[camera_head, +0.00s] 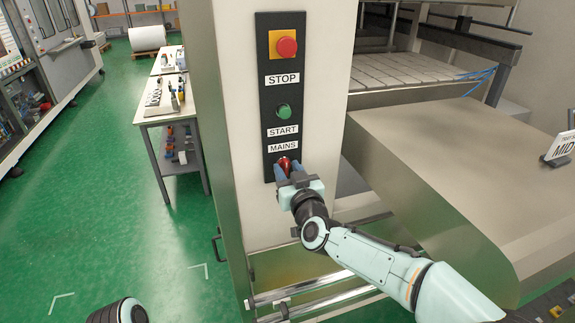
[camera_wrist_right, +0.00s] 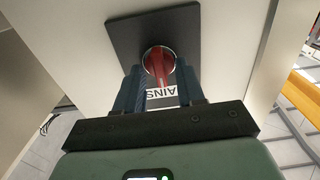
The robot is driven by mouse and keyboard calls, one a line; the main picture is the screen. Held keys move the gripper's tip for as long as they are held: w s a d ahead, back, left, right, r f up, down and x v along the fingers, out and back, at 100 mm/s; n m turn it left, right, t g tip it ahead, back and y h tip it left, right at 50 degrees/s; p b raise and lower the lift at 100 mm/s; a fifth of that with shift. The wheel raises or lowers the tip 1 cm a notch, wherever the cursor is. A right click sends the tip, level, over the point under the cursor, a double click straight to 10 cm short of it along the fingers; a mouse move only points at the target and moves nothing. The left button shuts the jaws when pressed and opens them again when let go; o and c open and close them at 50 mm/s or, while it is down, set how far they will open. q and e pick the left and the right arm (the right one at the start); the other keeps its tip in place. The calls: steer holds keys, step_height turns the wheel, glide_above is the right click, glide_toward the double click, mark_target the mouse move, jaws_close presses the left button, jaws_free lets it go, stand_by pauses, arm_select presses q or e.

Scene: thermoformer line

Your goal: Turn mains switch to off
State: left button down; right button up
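The mains switch (camera_head: 285,163) is a red rotary knob at the bottom of a black control panel, under the MAINS label (camera_head: 283,147). In the right wrist view the red knob (camera_wrist_right: 159,62) has a raised grip ridge that runs nearly up and down the picture. My right gripper (camera_head: 283,171) is at the knob. In the right wrist view its two blue-grey fingers (camera_wrist_right: 160,80) are apart, one on each side of the knob, with a gap showing between them and the ridge. Contact cannot be told. My left gripper is out of view.
Above the switch on the panel are a green START button (camera_head: 283,111) and a red STOP button (camera_head: 287,47) on yellow. A beige machine cover (camera_head: 450,160) stands at the right. A workbench (camera_head: 160,110) is behind at left.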

steer(key=shift+w+a, duration=0.1)
steer(key=shift+w, duration=0.3)
steer(key=shift+s, duration=0.1)
steer(key=shift+c, duration=0.9)
jaws_close()
